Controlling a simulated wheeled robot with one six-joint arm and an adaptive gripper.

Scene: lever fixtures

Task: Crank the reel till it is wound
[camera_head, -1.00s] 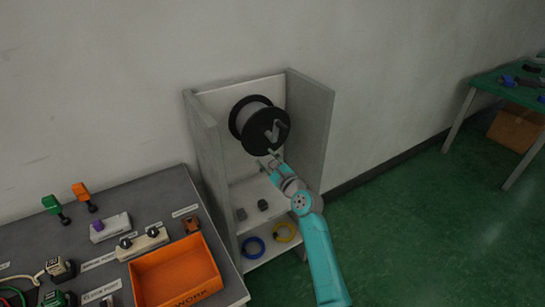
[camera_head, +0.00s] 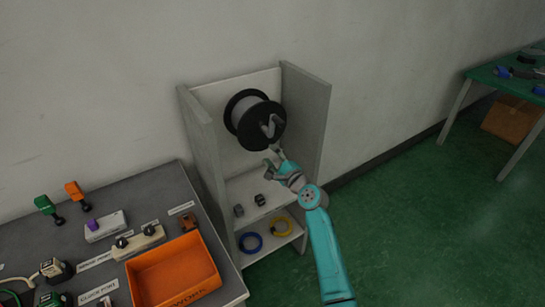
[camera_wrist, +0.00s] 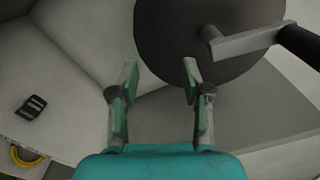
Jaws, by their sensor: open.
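The reel (camera_head: 254,119) is a black-flanged spool with a grey core, mounted on the back wall of a grey open cabinet. Its crank (camera_head: 270,127) is a grey arm on the front flange. In the wrist view the reel's dark disc (camera_wrist: 200,35) fills the top, with the grey crank arm (camera_wrist: 243,43) and its black handle (camera_wrist: 300,45) at upper right. My gripper (camera_head: 274,156) is just below the reel in the head view. In the wrist view my gripper (camera_wrist: 158,82) is open and empty, with the crank handle to the right of its fingers, apart from them.
Cabinet side walls (camera_head: 308,125) stand left and right of the reel. Lower shelves hold small dark blocks (camera_head: 259,200), a blue ring (camera_head: 250,242) and a yellow ring (camera_head: 281,227). A workbench with an orange bin (camera_head: 172,270) stands at left.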

